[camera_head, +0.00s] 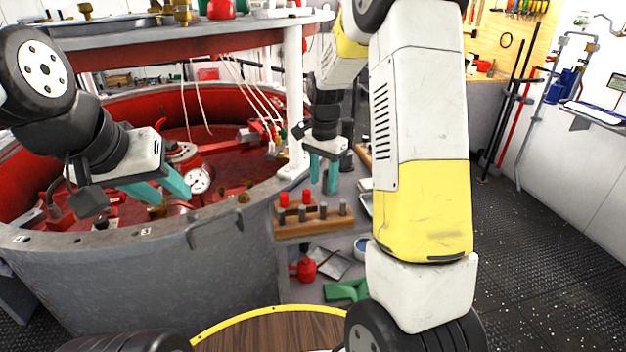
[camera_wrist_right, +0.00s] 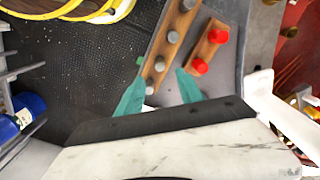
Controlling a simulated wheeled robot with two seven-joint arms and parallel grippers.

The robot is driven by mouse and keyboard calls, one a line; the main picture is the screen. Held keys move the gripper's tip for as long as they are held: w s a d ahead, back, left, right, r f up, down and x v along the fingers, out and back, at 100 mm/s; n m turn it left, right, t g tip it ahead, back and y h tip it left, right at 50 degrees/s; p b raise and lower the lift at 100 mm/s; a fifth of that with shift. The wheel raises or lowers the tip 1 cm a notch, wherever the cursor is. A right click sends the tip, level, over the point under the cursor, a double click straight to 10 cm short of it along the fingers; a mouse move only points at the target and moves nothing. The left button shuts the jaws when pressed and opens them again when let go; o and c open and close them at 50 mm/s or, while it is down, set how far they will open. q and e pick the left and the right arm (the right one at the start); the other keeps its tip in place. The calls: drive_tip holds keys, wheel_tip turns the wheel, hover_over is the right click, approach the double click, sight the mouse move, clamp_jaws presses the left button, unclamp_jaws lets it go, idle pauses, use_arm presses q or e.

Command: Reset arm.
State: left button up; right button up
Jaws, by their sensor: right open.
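My right gripper (camera_head: 322,186) hangs in the middle of the head view, teal fingers pointing down, above and behind a wooden peg block (camera_head: 315,226). In the right wrist view my right gripper (camera_wrist_right: 160,72) is open, with no object held between its fingers. The wooden strip with grey pegs (camera_wrist_right: 165,55) lies beyond the fingertips, partly behind them. My left gripper (camera_head: 172,196) is at the left of the head view, over the rim of the round grey tank (camera_head: 130,275). Its two teal fingers look apart and empty.
A second block carries red pegs (camera_wrist_right: 206,57). A red can (camera_head: 303,268) and a green item (camera_head: 346,290) are on the lower shelf. A white post (camera_head: 293,100) stands between my grippers. A gauge (camera_head: 199,180) is inside the tank. Dark floor (camera_head: 540,240) is open at right.

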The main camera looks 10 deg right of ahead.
drive_tip(key=shift+r, duration=0.2)
drive_tip(key=shift+s+r, duration=0.1)
drive_tip(key=shift+r, duration=0.15)
drive_tip(key=s+a+r+n+t+y, duration=0.1)
drive_tip(key=s+r+n+t, duration=0.2)
drive_tip(key=s+r+n, duration=0.2)
drive_tip(key=s+a+r+n+t+y, duration=0.1)
drive_tip(key=s+r+n+t, duration=0.2)
drive_tip(key=s+r, duration=0.8)
drive_tip(key=s+n, duration=0.2)
drive_tip(key=s, duration=0.6)
drive_tip(key=shift+r+n, duration=0.15)
drive_tip(key=shift+n, duration=0.25)
use_arm(q)
drive_tip(key=shift+o, duration=0.2)
use_arm(e)
drive_tip(key=shift+a, duration=0.1)
